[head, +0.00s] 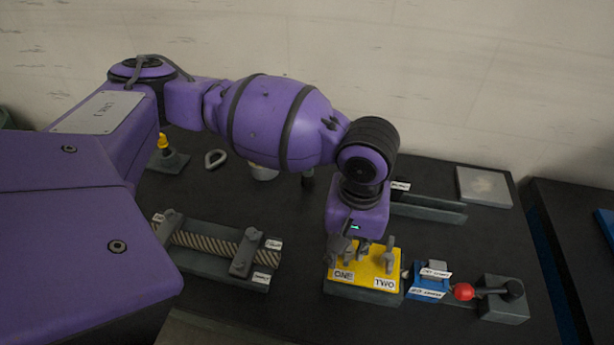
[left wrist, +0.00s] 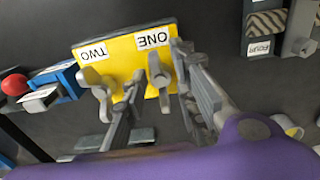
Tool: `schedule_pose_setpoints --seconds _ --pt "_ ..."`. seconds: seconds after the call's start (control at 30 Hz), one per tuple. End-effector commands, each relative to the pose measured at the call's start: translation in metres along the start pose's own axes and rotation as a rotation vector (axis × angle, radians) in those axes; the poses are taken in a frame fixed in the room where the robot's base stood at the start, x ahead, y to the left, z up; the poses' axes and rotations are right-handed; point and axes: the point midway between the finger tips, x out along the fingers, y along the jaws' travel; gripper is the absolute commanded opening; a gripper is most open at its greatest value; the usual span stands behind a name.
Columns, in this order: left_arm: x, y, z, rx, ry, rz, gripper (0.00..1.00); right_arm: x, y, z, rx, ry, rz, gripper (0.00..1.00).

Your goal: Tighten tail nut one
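A yellow block (head: 362,277) on the table carries the labels ONE and TWO; it shows in the left wrist view too (left wrist: 128,52). Tail nut one, a grey wing nut (left wrist: 158,76), stands by the ONE label. A second grey wing nut (head: 390,260) stands by TWO and also shows in the left wrist view (left wrist: 100,88). My left gripper (head: 350,254) points down over the ONE side. In the left wrist view its fingers are apart, one on each side of nut one, with gaps visible. In the head view the gripper largely hides nut one. My right gripper is out of view.
Right of the yellow block are a blue block (head: 427,284), a red knob (head: 463,292) and a grey block (head: 505,304). A rope fixture (head: 215,246) lies to the left. A grey plate (head: 484,187) lies at the back right.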

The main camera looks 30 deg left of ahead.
Motion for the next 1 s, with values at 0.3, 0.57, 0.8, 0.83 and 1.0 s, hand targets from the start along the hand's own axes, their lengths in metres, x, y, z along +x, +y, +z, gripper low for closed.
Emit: schedule_pose_setpoints --seconds 0.3,0.57,0.8,0.83,1.0 --pt "0.000 0.000 0.000 0.000 0.000 -0.002 0.00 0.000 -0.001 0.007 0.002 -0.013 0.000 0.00" --pt "0.000 -0.002 0.000 0.000 0.001 -0.006 0.00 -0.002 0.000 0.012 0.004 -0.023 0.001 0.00" --pt "-0.002 -0.003 0.000 0.034 0.002 -0.008 0.00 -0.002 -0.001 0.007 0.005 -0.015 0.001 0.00" --pt "-0.002 -0.003 0.000 0.045 0.002 -0.007 0.00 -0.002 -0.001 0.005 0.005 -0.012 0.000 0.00" --pt "-0.003 -0.003 -0.001 0.136 0.003 -0.007 0.00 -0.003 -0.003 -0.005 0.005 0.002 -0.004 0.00"
